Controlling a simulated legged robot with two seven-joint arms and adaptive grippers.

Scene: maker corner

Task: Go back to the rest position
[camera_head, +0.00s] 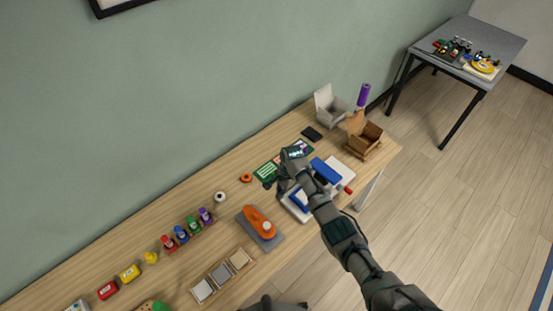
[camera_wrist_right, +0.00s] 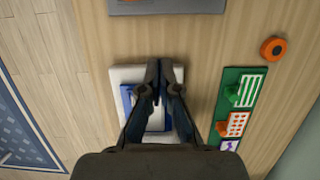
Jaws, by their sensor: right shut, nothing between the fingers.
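My right gripper (camera_head: 277,185) hangs over the middle of the workbench (camera_head: 225,255), its arm reaching in from the lower right. It is shut and empty. In the right wrist view its fingertips (camera_wrist_right: 161,66) meet above a white and blue device (camera_wrist_right: 126,75). That device also shows in the head view (camera_head: 340,168), partly hidden behind my arm, with a red knob at its right end. I cannot tell the exact height of the fingers above it.
An orange iron (camera_head: 258,221) on a grey mat and a green board (camera_head: 265,172) lie near the gripper. Open cardboard boxes (camera_head: 364,136) stand at the far right end. Several small bottles (camera_head: 193,225) stand to the left. A side table (camera_head: 500,45) is beyond open floor.

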